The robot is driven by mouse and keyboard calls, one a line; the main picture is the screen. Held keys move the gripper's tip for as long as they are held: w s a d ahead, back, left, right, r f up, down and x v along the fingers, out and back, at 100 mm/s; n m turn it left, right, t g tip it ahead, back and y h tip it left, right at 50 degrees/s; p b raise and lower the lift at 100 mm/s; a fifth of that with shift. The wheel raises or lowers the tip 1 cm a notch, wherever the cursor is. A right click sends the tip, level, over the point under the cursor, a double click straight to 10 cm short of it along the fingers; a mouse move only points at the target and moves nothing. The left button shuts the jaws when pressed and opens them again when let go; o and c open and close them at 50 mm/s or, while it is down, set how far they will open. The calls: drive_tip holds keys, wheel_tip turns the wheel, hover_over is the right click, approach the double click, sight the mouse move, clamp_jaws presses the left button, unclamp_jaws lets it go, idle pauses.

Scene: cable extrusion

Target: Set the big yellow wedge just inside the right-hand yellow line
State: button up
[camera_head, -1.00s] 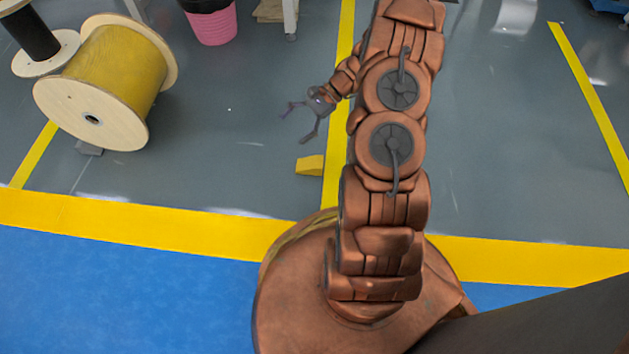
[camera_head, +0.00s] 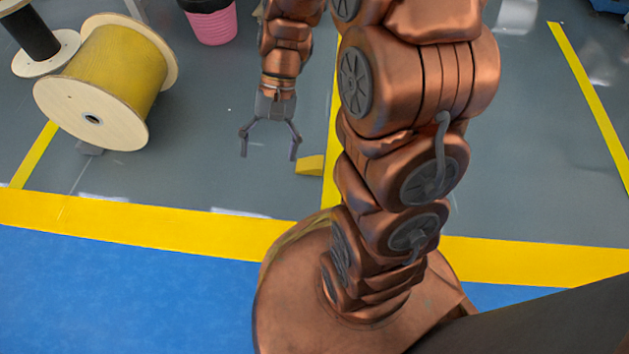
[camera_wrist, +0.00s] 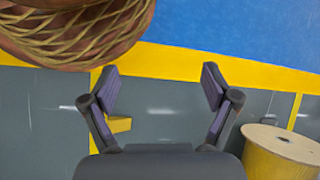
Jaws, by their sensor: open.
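The big yellow wedge (camera_head: 310,166) lies on the grey floor, at the left edge of a yellow floor line (camera_head: 331,178) that runs away from me. My gripper (camera_head: 269,158) is open and empty, pointing down, to the left of the wedge and apart from it in the head view. In the wrist view the wedge (camera_wrist: 118,124) shows beside the left finger, partly hidden by it. My gripper (camera_wrist: 157,85) shows wide open there, with only floor between its fingertips.
A black spool (camera_head: 38,40) and a pink bin (camera_head: 212,24) stand behind. Another yellow line (camera_head: 590,100) runs at the far right. A wide yellow band (camera_head: 150,225) borders blue floor.

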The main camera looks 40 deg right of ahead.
drive_tip(key=s+r+n+h, duration=0.2)
drive_tip(key=s, duration=0.5)
drive_tip(key=s+d+r+n+t+h, duration=0.1)
drive_tip(key=s+r+n+h, duration=0.1)
drive_tip(key=s, duration=0.5)
drive_tip(key=shift+d+r+n+h, duration=0.25)
drive_tip(key=shift+r+n+h, duration=0.15)
drive_tip(key=shift+n+h, duration=0.4)
